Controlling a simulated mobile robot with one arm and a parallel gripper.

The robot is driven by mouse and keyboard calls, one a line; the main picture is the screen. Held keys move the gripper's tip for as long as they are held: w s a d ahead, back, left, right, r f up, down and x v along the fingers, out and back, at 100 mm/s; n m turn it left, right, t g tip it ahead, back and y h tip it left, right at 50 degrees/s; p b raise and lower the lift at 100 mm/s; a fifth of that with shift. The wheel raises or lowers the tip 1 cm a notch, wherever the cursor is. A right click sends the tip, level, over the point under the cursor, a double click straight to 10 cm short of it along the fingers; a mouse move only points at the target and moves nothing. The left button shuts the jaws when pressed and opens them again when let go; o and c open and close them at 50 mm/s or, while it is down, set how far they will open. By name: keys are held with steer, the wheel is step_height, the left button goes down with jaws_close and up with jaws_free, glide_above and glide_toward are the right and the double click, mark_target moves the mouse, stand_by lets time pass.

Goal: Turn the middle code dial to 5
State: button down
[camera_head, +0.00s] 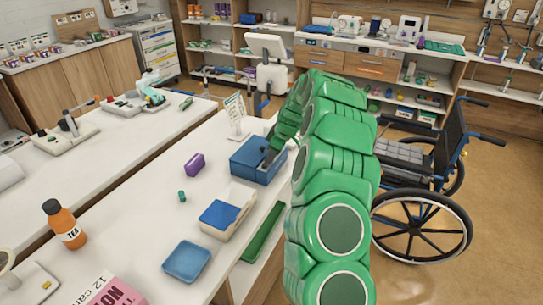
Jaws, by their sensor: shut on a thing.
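A blue box (248,168) stands near the right edge of the white counter. My gripper (268,158) reaches down to its top from the right, at the end of my green arm. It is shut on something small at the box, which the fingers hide. I cannot make out the code dials or their numbers in this view, so I cannot tell which dial, if any, is between the fingers.
A white and blue box (226,210), a blue tray (187,261), a purple box (195,164) and an orange bottle (65,226) stand on the counter (140,225). A sign on a stand (235,112) is behind the blue box. A wheelchair (425,190) is at the right.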

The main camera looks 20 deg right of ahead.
steer(key=shift+a+m+t+h, duration=0.1)
steer(key=shift+m+t+h, duration=0.2)
steer(key=shift+m, duration=0.7)
steer(key=shift+a+m+t+h, duration=0.1)
steer(key=shift+m+t+h, duration=0.2)
steer(key=shift+m, duration=0.7)
steer(key=c, duration=1.3)
jaws_free()
steer(key=shift+s, duration=0.1)
steer(key=shift+d+r, duration=0.1)
steer(key=shift+r, duration=0.05)
steer(key=v, duration=0.7)
steer(key=shift+r, duration=0.2)
steer(key=shift+s, duration=0.1)
